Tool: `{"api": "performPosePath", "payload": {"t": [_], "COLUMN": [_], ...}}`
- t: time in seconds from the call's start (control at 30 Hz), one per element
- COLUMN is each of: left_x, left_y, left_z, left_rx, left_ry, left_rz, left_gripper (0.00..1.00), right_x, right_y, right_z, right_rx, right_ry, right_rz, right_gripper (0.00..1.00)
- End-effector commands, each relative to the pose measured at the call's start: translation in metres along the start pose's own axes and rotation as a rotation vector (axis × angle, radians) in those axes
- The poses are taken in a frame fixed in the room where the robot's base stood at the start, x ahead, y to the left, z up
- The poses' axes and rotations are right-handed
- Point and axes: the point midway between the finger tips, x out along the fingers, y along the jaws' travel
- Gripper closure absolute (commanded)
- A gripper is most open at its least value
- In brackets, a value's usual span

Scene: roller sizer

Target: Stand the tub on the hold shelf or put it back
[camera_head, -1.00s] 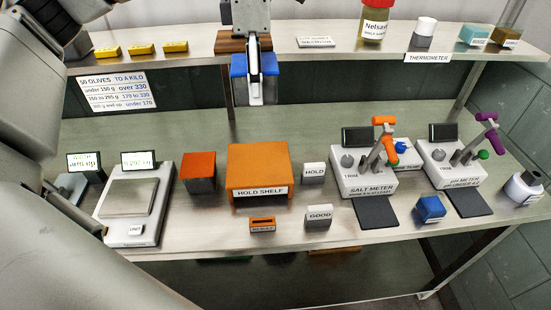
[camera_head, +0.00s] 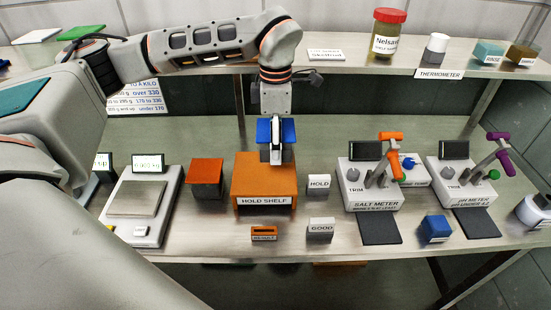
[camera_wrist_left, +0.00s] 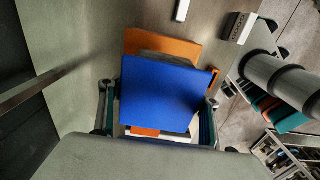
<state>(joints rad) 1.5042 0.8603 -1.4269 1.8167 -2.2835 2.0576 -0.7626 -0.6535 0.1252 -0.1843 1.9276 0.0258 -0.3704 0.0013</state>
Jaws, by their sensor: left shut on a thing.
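A tub with a blue lid (camera_head: 263,132) is in my left gripper (camera_head: 276,155), which is shut on it. The tub is upright over the back part of the orange hold shelf (camera_head: 264,185). I cannot tell whether its base touches the shelf top. In the left wrist view the blue lid (camera_wrist_left: 165,92) fills the middle, between the fingers, with orange shelf surface (camera_wrist_left: 150,42) showing past it. The gripper hides much of the tub's body. My right gripper is not in view.
An orange-topped block (camera_head: 206,177) and a scale (camera_head: 138,200) stand left of the shelf. A HOLD block (camera_head: 319,186) and a salt meter (camera_head: 372,190) stand right. A RESULT block (camera_head: 264,232) and a GOOD block (camera_head: 321,228) are in front. An upper shelf (camera_head: 345,66) runs behind.

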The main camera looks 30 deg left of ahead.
Motion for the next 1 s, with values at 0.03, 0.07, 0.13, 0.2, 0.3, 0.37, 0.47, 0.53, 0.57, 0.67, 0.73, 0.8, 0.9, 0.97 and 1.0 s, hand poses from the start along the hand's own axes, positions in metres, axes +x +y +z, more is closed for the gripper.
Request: {"api": "performPosePath", "payload": {"t": [0.03, 0.07, 0.13, 0.2, 0.3, 0.37, 0.47, 0.53, 0.57, 0.67, 0.73, 0.8, 0.9, 0.97, 1.0], "left_x": [0.008, 0.012, 0.018, 0.022, 0.028, 0.034, 0.048, 0.057, 0.059, 0.061, 0.061, 0.061, 0.063, 0.065, 0.064], "left_y": [-0.001, 0.000, 0.000, 0.000, 0.000, 0.000, 0.000, 0.000, 0.000, 0.001, 0.001, 0.001, 0.001, 0.001, 0.001], "left_z": [0.000, 0.000, 0.000, 0.000, 0.000, 0.000, 0.000, 0.000, 0.000, 0.000, 0.001, 0.000, 0.000, 0.000, 0.000], "left_rx": [0.000, 0.000, -0.001, -0.001, -0.001, -0.001, 0.000, -0.001, -0.001, -0.001, -0.001, -0.001, -0.001, -0.001, -0.001], "left_ry": [0.000, -0.001, -0.001, -0.002, -0.002, -0.001, 0.000, 0.000, -0.001, -0.002, -0.002, -0.002, -0.002, -0.002, -0.001], "left_rz": [-0.002, -0.001, -0.001, 0.001, 0.001, 0.000, -0.002, -0.002, 0.000, 0.002, 0.003, 0.002, 0.002, 0.002, 0.001], "left_gripper": [0.71, 0.71, 0.71, 0.71, 0.71, 0.71, 0.71, 0.71, 0.71, 0.71, 0.71, 0.71, 0.71, 0.71, 0.28], "right_x": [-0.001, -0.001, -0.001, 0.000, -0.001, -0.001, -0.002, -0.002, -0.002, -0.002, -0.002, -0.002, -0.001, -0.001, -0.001], "right_y": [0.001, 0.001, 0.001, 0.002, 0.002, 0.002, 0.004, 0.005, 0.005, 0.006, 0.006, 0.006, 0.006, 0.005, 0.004], "right_z": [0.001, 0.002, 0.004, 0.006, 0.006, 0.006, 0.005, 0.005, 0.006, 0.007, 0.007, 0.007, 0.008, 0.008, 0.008], "right_rx": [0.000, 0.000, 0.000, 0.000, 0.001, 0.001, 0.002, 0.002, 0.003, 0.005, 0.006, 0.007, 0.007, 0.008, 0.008], "right_ry": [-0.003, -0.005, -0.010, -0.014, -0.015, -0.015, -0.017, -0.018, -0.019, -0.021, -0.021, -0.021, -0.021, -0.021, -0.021], "right_rz": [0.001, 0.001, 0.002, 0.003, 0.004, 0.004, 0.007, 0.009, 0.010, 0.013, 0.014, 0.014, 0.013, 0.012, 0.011], "right_gripper": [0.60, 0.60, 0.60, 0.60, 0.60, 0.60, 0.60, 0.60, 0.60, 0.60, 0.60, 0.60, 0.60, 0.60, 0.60]}}
